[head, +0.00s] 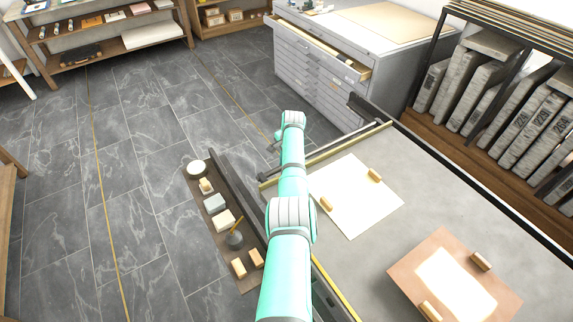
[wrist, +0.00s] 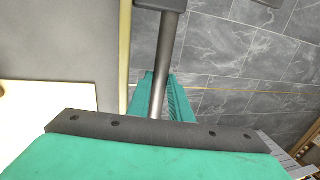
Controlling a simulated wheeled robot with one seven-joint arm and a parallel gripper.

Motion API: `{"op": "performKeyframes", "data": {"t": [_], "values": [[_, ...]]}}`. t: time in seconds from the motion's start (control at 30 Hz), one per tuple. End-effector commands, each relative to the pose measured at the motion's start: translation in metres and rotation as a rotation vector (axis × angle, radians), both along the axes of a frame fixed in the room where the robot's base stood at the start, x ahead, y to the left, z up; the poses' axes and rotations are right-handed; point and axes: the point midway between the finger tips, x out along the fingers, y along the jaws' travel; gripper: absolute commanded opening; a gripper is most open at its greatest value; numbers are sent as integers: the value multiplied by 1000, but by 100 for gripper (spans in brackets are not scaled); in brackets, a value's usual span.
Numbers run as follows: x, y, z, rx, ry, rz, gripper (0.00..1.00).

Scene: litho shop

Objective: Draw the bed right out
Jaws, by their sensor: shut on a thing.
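The bed (head: 418,190) is a broad grey slab with brass-coloured edging, at the lower right of the head view. In the wrist view its edge strip (wrist: 124,60) runs along the left of the bar. A dark grey bar (wrist: 167,50) runs along the outside of that edge and looks like the bed's handle. My gripper (wrist: 163,98) has its two teal fingers on either side of this bar and is shut on it. In the head view my arm reaches over the bed's left corner and hides most of the gripper and part of the bar.
A white sheet (head: 350,205) and a brown-bordered sheet (head: 435,262) lie on the bed with small wooden blocks. A narrow shelf (head: 192,178) with small items stands left of the bed. A grey drawer cabinet (head: 395,75) with one drawer open stands behind. The tiled floor (head: 130,150) at left is clear.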

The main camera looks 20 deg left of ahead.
Motion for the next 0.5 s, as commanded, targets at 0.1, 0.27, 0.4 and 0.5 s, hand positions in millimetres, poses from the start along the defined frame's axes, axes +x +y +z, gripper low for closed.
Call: {"op": "performKeyframes", "data": {"t": [0.1,0.27,0.4,0.5], "values": [[9,-3,10,1,-22,-4,0],[6,-1,8,1,-17,-2,26],[4,0,6,1,-12,0,26],[3,1,6,1,-10,1,26]]}}
